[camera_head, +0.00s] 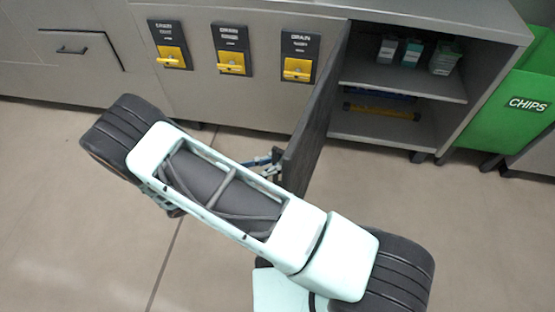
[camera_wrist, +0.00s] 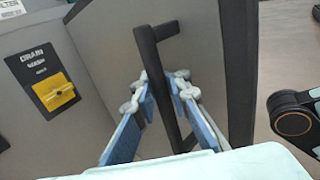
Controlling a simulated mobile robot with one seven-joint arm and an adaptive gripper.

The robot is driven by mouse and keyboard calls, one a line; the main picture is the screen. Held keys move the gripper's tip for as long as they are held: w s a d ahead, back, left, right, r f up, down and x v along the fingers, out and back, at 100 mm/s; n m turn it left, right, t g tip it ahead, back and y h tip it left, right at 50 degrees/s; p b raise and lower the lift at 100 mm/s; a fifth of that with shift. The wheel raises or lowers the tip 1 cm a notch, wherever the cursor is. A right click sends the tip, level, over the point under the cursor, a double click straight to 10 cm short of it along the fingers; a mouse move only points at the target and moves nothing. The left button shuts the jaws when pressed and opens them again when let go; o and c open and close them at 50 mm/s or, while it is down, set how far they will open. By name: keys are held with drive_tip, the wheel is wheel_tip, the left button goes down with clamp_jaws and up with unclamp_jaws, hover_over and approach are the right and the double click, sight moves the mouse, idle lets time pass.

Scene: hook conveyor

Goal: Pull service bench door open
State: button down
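The service bench door (camera_head: 317,112) is a dark grey panel, swung well out from the bench (camera_head: 420,10), with the compartment behind it showing. In the head view my gripper (camera_head: 268,162) shows small at the door's outer edge, partly hidden by my arm.
Yellow drain switches (camera_head: 232,63) line the bench front left of the door. The open compartment holds small boxes (camera_head: 411,52) on a shelf (camera_head: 405,82). A green chips bin (camera_head: 515,95) stands at the right. Bare floor (camera_head: 90,240) lies in front.

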drive_tip(key=c, duration=2)
unclamp_jaws()
drive_tip(key=shift+s+a, duration=0.25)
drive_tip(key=shift+s, duration=0.2)
drive_tip(key=shift+w+d, duration=0.1)
drive_tip(key=shift+w, duration=0.05)
drive_tip(key=v, duration=1.2)
